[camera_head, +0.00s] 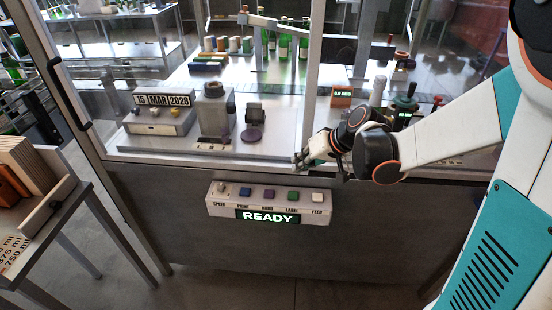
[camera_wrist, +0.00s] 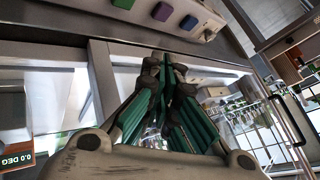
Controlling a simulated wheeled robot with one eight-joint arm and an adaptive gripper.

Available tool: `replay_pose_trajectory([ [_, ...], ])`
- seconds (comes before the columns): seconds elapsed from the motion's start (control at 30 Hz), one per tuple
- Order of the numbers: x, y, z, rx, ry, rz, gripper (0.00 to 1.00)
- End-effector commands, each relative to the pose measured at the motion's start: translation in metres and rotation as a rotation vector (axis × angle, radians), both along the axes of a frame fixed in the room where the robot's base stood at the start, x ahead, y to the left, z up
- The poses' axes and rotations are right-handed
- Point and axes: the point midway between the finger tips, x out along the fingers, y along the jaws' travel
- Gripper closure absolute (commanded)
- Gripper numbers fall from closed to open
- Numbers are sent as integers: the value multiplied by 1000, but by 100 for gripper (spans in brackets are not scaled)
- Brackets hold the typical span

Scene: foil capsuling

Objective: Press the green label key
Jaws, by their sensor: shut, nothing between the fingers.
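The green label key (camera_head: 292,195) is on the sloped top of the grey key panel (camera_head: 214,207), between the purple key (camera_head: 268,193) and the white feed key (camera_head: 317,197). It also shows in the wrist view (camera_wrist: 188,22), near the top edge, beyond my fingertips. My gripper (camera_head: 299,159) is shut and empty, above and apart from the panel in the head view. Its closed fingertips (camera_wrist: 165,60) point toward the panel in the wrist view. The panel's display (camera_head: 268,217) reads READY.
A blue key (camera_head: 245,191) and a speed knob (camera_head: 221,187) share the panel. Behind my gripper is a framed bench with a date stamper (camera_head: 160,115) and bottles (camera_head: 284,45). A table with wooden pieces (camera_head: 30,175) stands at left. The space before the panel looks clear.

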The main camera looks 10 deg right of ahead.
Motion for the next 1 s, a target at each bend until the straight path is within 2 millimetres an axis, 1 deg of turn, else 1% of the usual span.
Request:
replay_pose_trajectory([
  [0.03,6,-3,-5,16,-10,10,100],
  [0.1,10,-4,-11,36,-23,27,100],
  [0.3,18,-7,-22,72,-52,60,100],
  [0.8,19,-6,-26,81,-59,69,100],
  [1.0,19,-6,-34,81,-59,69,100],
])
